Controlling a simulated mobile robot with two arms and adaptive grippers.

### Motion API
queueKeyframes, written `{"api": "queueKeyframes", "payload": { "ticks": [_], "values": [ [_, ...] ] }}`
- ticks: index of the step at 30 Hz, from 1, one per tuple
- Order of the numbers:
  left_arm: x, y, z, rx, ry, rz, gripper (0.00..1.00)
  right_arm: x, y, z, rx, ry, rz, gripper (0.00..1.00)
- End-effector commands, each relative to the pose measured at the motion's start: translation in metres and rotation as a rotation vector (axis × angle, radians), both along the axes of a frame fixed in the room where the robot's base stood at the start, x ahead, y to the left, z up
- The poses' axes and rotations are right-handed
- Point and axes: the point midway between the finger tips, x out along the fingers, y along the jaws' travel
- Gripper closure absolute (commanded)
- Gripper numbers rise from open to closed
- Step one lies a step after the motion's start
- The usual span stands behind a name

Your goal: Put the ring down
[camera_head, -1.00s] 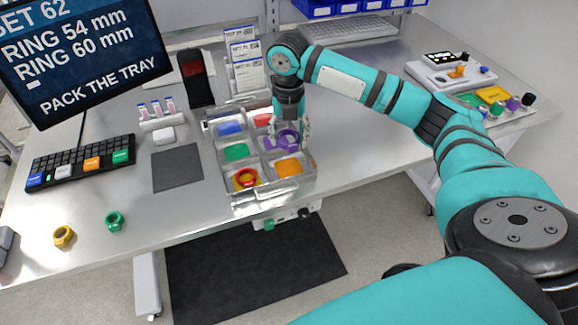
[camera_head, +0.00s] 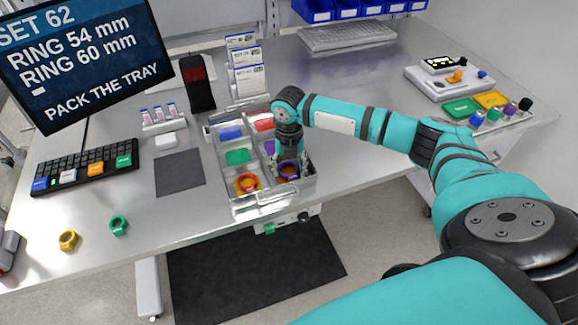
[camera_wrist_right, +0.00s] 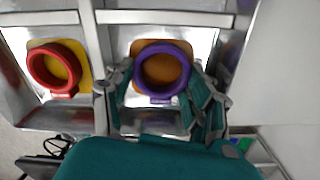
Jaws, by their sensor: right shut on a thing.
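The purple ring (camera_head: 281,171) is held by my right gripper (camera_head: 289,166) at the front right compartment of the clear tray (camera_head: 258,204), whose pad is orange. In the right wrist view, the purple ring (camera_wrist_right: 163,45) lies between the two fingers of the right gripper (camera_wrist_right: 163,78), with the orange pad (camera_wrist_right: 164,70) showing through its hole. The fingers are closed against the ring's sides. Whether the ring touches the pad is hard to tell. My left gripper is out of view.
A red ring (camera_head: 247,183) sits on a yellow pad in the compartment to the left; it also shows in the wrist view (camera_wrist_right: 38,72). A yellow ring (camera_head: 68,240) and a green ring (camera_head: 119,226) lie on the table's front left. A grey mat (camera_head: 180,173) is bare.

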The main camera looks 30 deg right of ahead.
Motion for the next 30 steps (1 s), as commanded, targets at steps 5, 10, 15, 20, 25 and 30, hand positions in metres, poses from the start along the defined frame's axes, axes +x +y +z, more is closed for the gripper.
{"api": "queueKeyframes", "payload": {
  "ticks": [5, 10, 15, 20, 25, 30],
  "values": [
    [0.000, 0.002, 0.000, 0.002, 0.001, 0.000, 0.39, 0.000, 0.000, -0.003, 0.000, 0.000, 0.000, 0.37],
    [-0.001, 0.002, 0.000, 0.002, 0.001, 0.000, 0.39, 0.000, 0.000, -0.002, 0.000, 0.000, 0.000, 0.37],
    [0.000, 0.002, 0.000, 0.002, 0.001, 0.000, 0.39, 0.000, 0.000, 0.002, 0.000, -0.001, 0.000, 0.37],
    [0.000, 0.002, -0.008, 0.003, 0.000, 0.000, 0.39, 0.001, 0.000, 0.021, 0.001, -0.005, 0.000, 0.37],
    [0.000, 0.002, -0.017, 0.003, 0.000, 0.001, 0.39, 0.001, 0.000, 0.058, 0.001, -0.005, 0.000, 0.37],
    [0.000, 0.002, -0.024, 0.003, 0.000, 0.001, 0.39, 0.001, 0.000, 0.092, 0.000, -0.004, 0.000, 0.37]
  ]
}}
